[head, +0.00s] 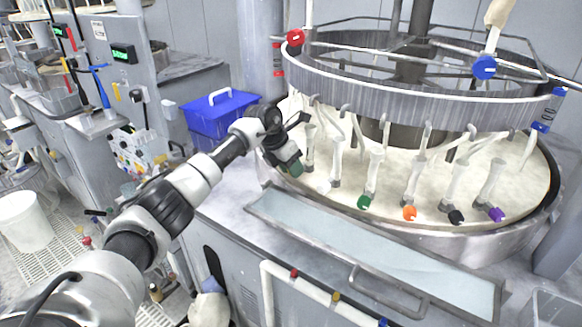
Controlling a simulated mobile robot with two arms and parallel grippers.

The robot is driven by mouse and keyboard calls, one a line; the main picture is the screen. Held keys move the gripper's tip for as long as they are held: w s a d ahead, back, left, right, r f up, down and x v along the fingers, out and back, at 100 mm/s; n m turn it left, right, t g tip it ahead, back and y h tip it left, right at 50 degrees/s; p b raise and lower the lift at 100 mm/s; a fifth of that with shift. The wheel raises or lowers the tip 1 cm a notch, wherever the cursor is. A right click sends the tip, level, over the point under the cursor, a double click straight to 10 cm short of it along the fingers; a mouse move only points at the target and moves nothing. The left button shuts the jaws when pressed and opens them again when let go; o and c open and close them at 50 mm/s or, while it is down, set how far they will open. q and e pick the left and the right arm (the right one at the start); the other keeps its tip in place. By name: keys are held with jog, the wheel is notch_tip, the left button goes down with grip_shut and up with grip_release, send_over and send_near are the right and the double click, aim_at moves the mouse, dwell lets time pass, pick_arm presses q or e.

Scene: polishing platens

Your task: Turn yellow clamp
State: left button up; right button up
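A row of hose-end clamps stands on the pale round platen (400,160): white (325,187), green (363,202), orange (409,213), black (456,217) and purple (496,214). No yellow clamp shows clearly in this row. My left gripper (291,168) is at the platen's left rim, left of the white clamp, and covers the spot there. Whether it touches anything is hidden, and its finger opening cannot be made out. A small yellow knob (336,297) sits on the white front pipe, well below the gripper. My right gripper is out of view.
A metal ring (420,100) with hanging hoses stands above the platen, close to my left gripper. A water-filled trough (370,250) runs along the front. A blue box (215,115) stands behind my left arm. A white bucket (25,222) is at far left.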

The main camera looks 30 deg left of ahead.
pick_arm(q)
jog(key=c, duration=0.3)
jog(key=shift+a+f+h+b, duration=0.1)
jog(key=shift+a+h+b, duration=0.05)
jog(key=shift+h+b, duration=0.6)
jog(key=shift+n+g+h, duration=0.3)
jog(key=shift+g+h, duration=0.1)
jog(key=shift+h, duration=0.15)
jog(key=o, duration=0.9)
jog(key=b+v, duration=0.3)
jog(key=v, duration=0.8)
